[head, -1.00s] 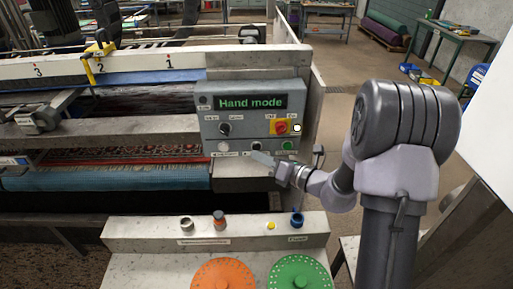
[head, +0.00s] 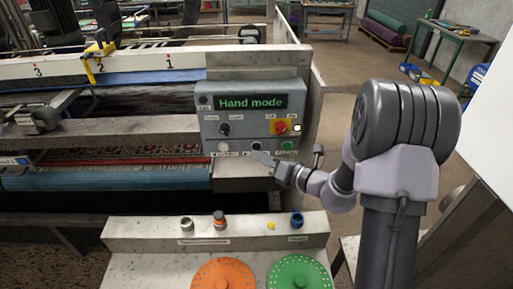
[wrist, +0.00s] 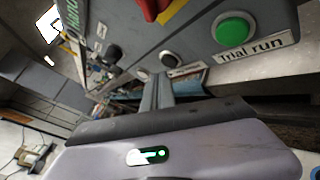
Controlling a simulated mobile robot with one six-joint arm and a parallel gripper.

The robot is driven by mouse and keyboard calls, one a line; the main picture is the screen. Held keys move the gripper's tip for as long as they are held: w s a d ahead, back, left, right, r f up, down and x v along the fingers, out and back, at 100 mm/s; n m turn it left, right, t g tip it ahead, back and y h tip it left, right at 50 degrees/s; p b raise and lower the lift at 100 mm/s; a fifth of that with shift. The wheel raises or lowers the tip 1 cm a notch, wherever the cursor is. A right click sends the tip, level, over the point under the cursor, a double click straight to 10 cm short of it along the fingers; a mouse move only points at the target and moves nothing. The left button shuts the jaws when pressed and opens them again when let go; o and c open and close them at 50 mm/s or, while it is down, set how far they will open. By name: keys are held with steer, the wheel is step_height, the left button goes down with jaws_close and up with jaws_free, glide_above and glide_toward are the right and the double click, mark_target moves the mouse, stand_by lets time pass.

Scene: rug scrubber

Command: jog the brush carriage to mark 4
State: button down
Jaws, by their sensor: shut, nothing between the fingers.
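The grey control panel (head: 210,133) shows "Hand mode" on its display (head: 252,103). Its lower row has a white button (head: 223,146), a black button (head: 256,146) and a green button (head: 288,145), labelled "Trial run" in the wrist view (wrist: 233,28). My gripper (head: 258,156) is shut and empty, its tip just below the black button. In the wrist view the fingers (wrist: 158,88) point towards the black button (wrist: 172,60); I cannot tell whether they touch it. A grey part, apparently the brush carriage (head: 40,104), is at the left. The scale rail (head: 130,66) shows marks 3, 2 and 1; mark 4 is out of view.
A red-and-yellow switch (head: 281,127) and a black selector knob (head: 224,129) are above the buttons. In front is a console (head: 140,232) with orange (head: 222,275) and green discs (head: 299,273).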

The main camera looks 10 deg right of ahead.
stand_by(0.3)
steer(key=shift+w, duration=0.45)
steer(key=shift+w+d+p, duration=0.15)
steer(key=shift+w+p, duration=0.15)
steer(key=shift+w, duration=0.05)
stand_by(1.3)
stand_by(1.5)
steer(key=shift+s, duration=0.8)
steer(key=shift+a, duration=0.2)
steer(key=s, duration=0.3)
steer(key=s+a+b, duration=0.1)
steer(key=s, duration=0.1)
steer(key=shift+w, duration=0.1)
stand_by(0.5)
